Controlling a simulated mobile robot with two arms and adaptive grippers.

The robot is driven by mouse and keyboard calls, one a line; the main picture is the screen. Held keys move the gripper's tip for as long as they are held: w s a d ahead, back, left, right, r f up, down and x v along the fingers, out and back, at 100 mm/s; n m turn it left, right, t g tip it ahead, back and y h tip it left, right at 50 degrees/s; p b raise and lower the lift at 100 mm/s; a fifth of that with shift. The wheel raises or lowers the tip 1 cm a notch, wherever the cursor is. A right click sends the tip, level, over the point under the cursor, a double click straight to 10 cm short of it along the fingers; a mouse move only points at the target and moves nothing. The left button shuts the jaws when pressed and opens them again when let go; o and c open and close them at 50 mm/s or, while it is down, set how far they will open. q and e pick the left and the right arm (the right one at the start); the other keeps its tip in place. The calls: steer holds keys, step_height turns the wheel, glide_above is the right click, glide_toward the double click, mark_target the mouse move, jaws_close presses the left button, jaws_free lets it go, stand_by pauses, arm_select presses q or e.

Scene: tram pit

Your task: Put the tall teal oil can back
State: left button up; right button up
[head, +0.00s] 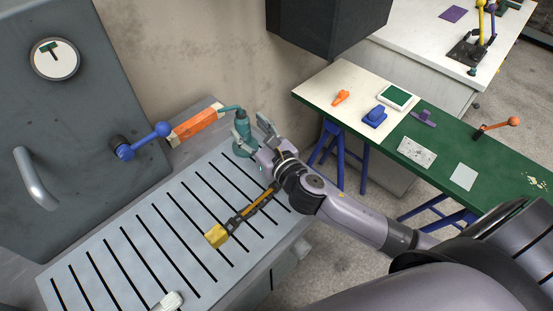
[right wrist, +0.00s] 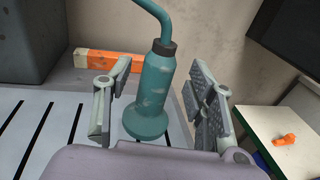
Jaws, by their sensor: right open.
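The tall teal oil can (head: 243,133) stands upright on the slotted grey bench top (head: 140,228), at its far right end by the wall. In the right wrist view the can (right wrist: 153,92) has a wide round base, a dark collar and a bent spout that runs out of the top of the picture. My right gripper (head: 257,139) is at the can. In the right wrist view its open fingers (right wrist: 160,105) stand on either side of the can, with gaps to it. My left gripper is not in view.
An orange block (head: 197,125) lies behind the can. A yellow-headed tool (head: 217,235) lies on the slotted top. A grey cabinet with a blue-knobbed lever (head: 140,141) stands left. A green and cream table (head: 440,148) on blue trestles holds small items to the right.

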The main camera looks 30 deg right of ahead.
steer(key=s+b, duration=0.1)
steer(key=s, duration=0.3)
steer(key=s+d+b, duration=0.1)
steer(key=s, duration=0.3)
steer(key=s+d, duration=0.1)
steer(key=s, duration=0.3)
steer(key=shift+s+r+b, duration=0.1)
steer(key=shift+s+b, duration=0.05)
steer(key=shift+b, duration=0.25)
steer(key=shift+s+r, duration=0.15)
steer(key=shift+s, duration=0.25)
